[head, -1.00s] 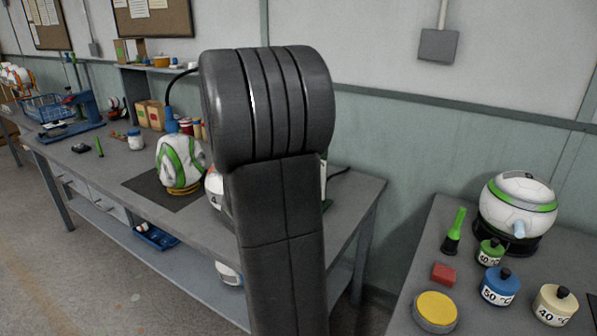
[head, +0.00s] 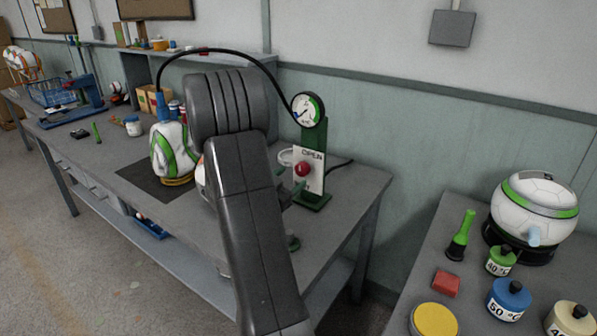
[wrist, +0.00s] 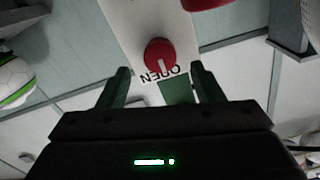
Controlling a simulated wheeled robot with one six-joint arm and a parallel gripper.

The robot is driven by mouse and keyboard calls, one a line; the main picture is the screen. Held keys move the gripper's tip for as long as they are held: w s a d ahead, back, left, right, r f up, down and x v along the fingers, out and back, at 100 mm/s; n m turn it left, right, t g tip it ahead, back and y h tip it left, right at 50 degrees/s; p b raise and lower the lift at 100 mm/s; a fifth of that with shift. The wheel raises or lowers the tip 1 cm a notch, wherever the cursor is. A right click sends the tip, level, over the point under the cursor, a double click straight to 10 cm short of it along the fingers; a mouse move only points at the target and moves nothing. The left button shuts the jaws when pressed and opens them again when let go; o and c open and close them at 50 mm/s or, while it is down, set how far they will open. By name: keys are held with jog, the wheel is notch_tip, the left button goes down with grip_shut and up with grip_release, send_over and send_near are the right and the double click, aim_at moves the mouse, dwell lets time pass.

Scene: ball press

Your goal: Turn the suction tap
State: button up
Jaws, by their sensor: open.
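The suction tap is a round red knob (head: 303,168) on a white plate (head: 314,156) fixed to a green stand (head: 314,140). In the wrist view the knob (wrist: 160,54) carries a pale pointer line and sits just beyond my fingertips, roughly centred between them. The upside-down word OPEN is on the white plate (wrist: 130,25) beside it. My gripper (wrist: 160,70) is open, with one finger on each side of the knob's line and no visible contact. In the head view my arm hides most of the gripper.
A round gauge (head: 308,109) tops the stand, with a black hose (head: 235,53) running left to a white and green ball (head: 172,150) on the grey bench (head: 345,200). A second red part (wrist: 205,3) shows at the wrist view's top edge.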

aim_at(300, 171)
jog(key=x, duration=0.5)
jog(key=c, duration=1)
